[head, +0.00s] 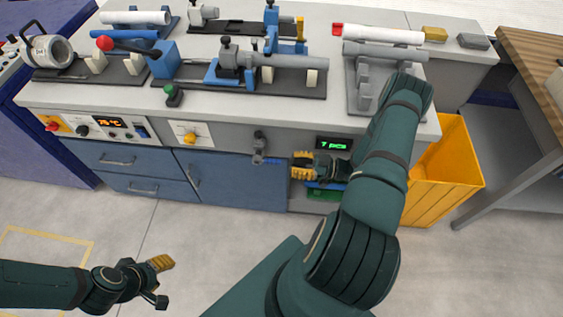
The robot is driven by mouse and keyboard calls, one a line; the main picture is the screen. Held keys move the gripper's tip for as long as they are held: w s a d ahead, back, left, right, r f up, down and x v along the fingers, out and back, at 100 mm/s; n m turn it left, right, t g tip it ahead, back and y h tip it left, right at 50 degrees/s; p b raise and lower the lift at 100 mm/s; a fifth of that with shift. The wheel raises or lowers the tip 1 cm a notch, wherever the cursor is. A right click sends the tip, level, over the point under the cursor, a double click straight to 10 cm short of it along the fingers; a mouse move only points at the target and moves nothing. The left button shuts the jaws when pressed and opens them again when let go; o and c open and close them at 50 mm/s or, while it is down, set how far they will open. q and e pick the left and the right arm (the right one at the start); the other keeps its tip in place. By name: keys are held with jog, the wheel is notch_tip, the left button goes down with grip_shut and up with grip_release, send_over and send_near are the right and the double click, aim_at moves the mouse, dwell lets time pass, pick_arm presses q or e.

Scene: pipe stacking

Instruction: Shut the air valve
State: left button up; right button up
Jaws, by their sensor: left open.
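A small grey valve (259,143) sits on the bench front, between the blue cabinet door and the green display. My left gripper (162,282) is open and empty, low on the left over the floor, well away from the bench.
A yellow knob (189,138) and a control panel (104,127) are further left on the bench front. Fixtures with pipes (288,61) cover the bench top. A yellow bin (452,168) stands at the right.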

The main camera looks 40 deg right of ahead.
jog(key=v, duration=0.5)
jog(key=shift+s+d, duration=0.2)
jog(key=shift+s, duration=0.05)
dwell(0.3)
